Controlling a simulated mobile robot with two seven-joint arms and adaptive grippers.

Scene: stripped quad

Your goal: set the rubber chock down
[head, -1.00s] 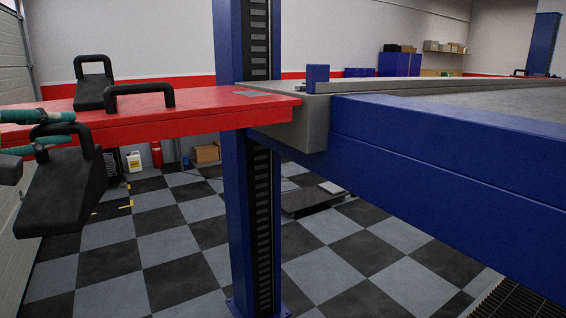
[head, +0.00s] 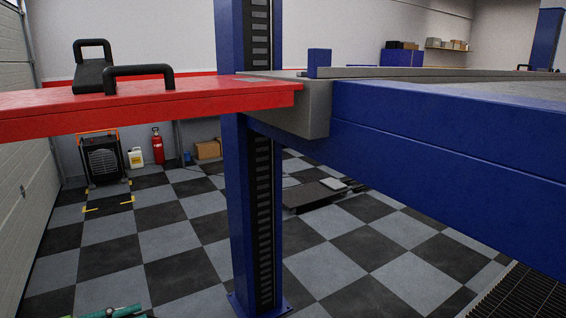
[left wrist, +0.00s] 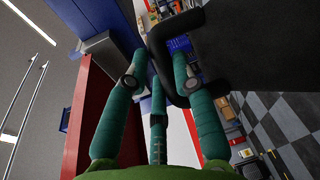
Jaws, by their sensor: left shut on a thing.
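My left gripper (left wrist: 158,70), with teal fingers, is shut on the handle of a black rubber chock (left wrist: 260,45) in the left wrist view. The chock's dark body fills the upper right there and hangs clear of the floor, beside the red ramp (left wrist: 93,95). In the head view the held chock is out of frame; only a bit of teal shows at the bottom edge. Another black chock (head: 92,76) with a looped handle sits on the red ramp (head: 200,98). My right gripper is not in view.
A black handle (head: 140,70) stands on the ramp in front of that chock. A blue post (head: 233,200) and blue lift runway (head: 450,165) rise at centre and right. A heater (head: 103,158) and a red extinguisher (head: 157,146) stand behind. The checkered floor below the ramp is largely open.

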